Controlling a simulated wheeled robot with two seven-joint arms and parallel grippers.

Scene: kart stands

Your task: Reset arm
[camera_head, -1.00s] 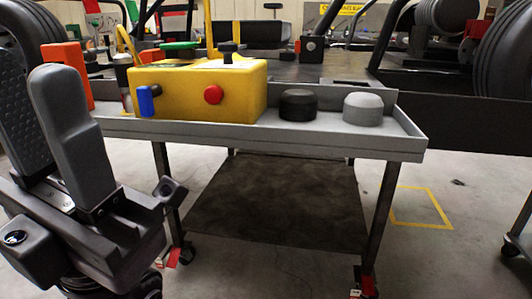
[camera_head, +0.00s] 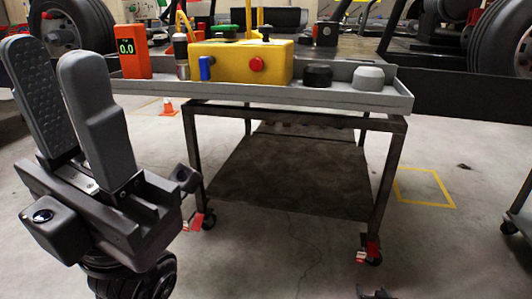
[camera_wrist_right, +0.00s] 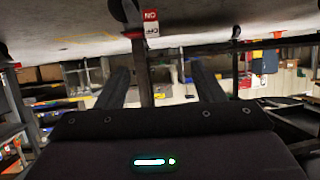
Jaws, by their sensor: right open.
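My left gripper (camera_head: 50,52) stands upright at the left in the head view. Its two grey fingers are apart, a textured inner pad shows, and nothing is between them. It is in front of the left end of a grey tray cart (camera_head: 350,98), apart from it as far as I can tell. My right gripper (camera_wrist_right: 160,85) is open and empty in the right wrist view, its two dark fingers well apart.
The tray holds an orange device (camera_head: 134,50) reading 0.0, a yellow box (camera_head: 225,65) with a red button, a black knob (camera_head: 318,76) and a grey knob (camera_head: 369,77). An orange cone (camera_head: 167,107) stands behind.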

